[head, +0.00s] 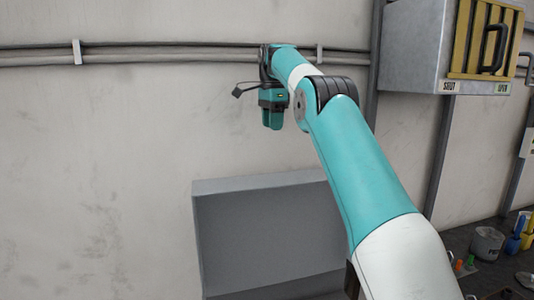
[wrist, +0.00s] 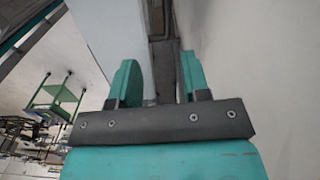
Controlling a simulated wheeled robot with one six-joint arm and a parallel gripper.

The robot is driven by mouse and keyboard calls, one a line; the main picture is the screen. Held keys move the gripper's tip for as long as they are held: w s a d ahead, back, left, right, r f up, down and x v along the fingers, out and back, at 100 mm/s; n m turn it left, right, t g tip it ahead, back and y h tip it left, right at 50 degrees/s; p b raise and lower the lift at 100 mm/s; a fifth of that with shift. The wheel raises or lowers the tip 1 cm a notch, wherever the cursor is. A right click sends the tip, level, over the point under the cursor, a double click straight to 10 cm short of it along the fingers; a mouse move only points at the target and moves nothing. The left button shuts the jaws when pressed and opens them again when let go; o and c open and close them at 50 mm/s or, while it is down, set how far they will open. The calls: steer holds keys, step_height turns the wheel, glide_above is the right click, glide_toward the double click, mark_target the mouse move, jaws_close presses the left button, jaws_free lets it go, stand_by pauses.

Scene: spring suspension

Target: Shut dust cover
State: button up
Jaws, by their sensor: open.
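A grey metal box (head: 412,40) is mounted on the wall at the upper right of the head view. A yellow slatted panel with a dark handle (head: 494,47), which looks like the dust cover (head: 463,38), is on its front. Labels below the panel read "SHUT" (head: 449,87) on the left and "OPEN" (head: 502,88) on the right. The handle stands toward the right side. My gripper (head: 272,118) points down in front of the wall, well left of the box. In the wrist view my gripper (wrist: 160,82) is open, with nothing between its fingers.
Pipes (head: 130,56) run along the wall behind my gripper. A bucket (head: 487,242) and small colored items are on the dark surface at the lower right. The wrist view shows a green cart (wrist: 55,97) at the left.

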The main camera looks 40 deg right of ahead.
steer(key=shift+m, duration=0.8)
steer(key=f, duration=0.5)
steer(key=d+f, duration=0.1)
steer(key=f, duration=0.5)
steer(key=d+f, duration=0.1)
steer(key=f, duration=0.4)
steer(key=shift+w+f+p, duration=0.2)
steer(key=shift+w+p, duration=0.05)
steer(key=shift+p, duration=0.1)
jaws_close()
